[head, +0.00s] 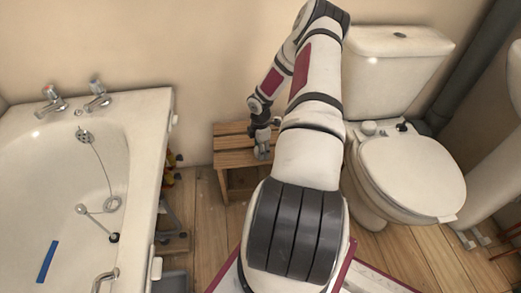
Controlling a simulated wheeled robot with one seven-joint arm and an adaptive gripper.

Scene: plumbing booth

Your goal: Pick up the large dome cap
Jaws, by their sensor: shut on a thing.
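My gripper (262,152) is small in the head view, pointing down at the right part of a low wooden stool (236,160). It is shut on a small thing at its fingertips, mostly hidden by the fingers. I cannot tell from this view whether that is the large dome cap, or whether it touches the stool top. A small pale rounded piece (369,128) sits on the ledge behind the toilet seat, with a small dark piece (403,127) to its right. Neither is clear enough to name.
A white bathtub (150,150) with two taps (97,94) and a blue strip (47,262) inside is at left. The toilet (412,175) stands close on the right of my arm. Wooden floor (203,215) shows between tub and stool.

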